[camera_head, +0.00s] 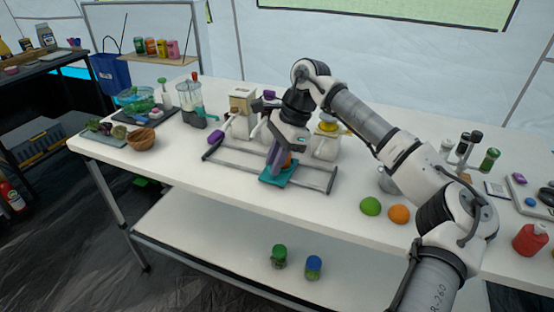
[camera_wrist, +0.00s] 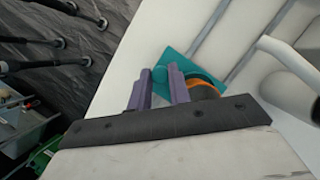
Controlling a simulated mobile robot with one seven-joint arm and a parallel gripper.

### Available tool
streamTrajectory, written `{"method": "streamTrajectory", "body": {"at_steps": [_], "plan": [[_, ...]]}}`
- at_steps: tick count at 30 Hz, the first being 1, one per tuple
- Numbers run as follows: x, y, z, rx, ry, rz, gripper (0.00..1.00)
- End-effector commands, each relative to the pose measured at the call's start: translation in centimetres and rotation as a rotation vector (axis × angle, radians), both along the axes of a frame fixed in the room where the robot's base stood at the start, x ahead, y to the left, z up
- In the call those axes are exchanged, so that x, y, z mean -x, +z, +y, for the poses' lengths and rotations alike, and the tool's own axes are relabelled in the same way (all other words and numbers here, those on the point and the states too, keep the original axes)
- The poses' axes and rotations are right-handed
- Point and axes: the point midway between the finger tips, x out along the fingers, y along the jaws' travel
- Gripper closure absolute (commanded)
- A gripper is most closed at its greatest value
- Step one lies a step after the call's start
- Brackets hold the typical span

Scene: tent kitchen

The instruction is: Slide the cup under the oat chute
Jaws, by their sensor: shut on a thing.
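My gripper (camera_head: 274,160) points down at a flat teal carriage (camera_head: 278,177) on the grey rail frame (camera_head: 235,164). In the wrist view its purple fingers (camera_wrist: 160,88) close around a small teal knob (camera_wrist: 160,74) on the carriage. A cup with an orange rim (camera_wrist: 204,86) stands on the carriage just right of the fingers, partly hidden by them. Dispensers stand behind the rails: a beige one (camera_head: 242,101) at left, one mostly hidden behind my gripper, and one with a yellow top (camera_head: 327,128) at right. I cannot tell which holds oats.
A wooden bowl (camera_head: 141,139) and a blender (camera_head: 190,97) stand to the left. A green ball-like fruit (camera_head: 371,206) and an orange one (camera_head: 399,214) lie right of the rails. The front of the white table (camera_head: 220,185) is clear. Two jars stand on the lower shelf.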

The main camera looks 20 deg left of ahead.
Motion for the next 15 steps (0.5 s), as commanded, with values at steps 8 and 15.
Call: {"method": "streamTrajectory", "body": {"at_steps": [8,15], "plan": [[-0.1,0.3,4.4,-0.002,0.004,0.001,1.0],[-0.2,0.4,9.9,-0.002,0.003,0.001,1.0]]}}
